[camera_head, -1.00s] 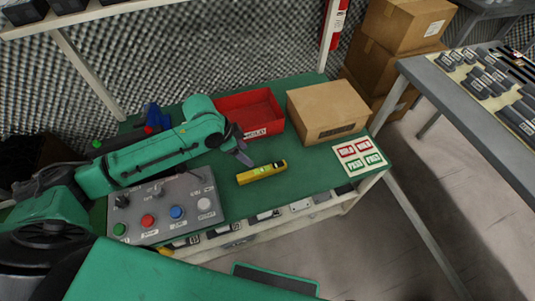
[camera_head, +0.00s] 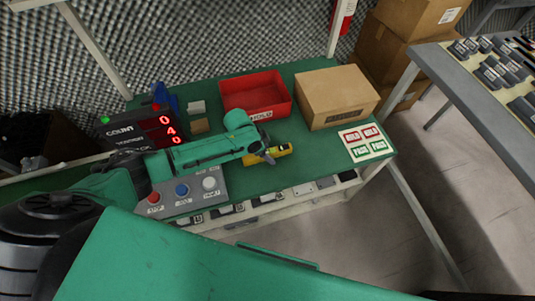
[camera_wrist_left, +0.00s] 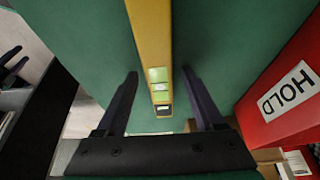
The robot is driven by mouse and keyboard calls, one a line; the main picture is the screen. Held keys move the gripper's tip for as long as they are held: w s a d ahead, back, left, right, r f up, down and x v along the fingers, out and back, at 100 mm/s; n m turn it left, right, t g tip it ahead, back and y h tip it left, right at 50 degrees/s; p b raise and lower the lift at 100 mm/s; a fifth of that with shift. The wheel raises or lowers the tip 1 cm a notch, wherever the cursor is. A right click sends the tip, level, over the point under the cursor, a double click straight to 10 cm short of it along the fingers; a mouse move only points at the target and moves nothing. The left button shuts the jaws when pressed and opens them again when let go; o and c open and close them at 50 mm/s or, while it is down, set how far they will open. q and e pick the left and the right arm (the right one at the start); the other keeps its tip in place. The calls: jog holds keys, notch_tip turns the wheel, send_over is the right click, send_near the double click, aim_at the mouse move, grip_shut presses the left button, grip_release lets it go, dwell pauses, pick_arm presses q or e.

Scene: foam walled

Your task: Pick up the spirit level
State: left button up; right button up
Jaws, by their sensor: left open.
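The yellow spirit level (camera_head: 283,150) lies on the green bench top, in front of the red bin. How far the fingertips are above the bench is hard to tell. My right gripper is not in view.
The red HOLD bin (camera_head: 257,93) and a cardboard box (camera_head: 336,96) stand behind the level. A HOLD/PASS label sheet (camera_head: 366,143) lies at the right. A button panel (camera_head: 183,192) and a red-digit counter (camera_head: 160,128) are at the left. The bench's front edge is close.

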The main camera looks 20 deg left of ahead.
pick_arm(q)
grip_shut()
jog(key=shift+r, duration=0.1)
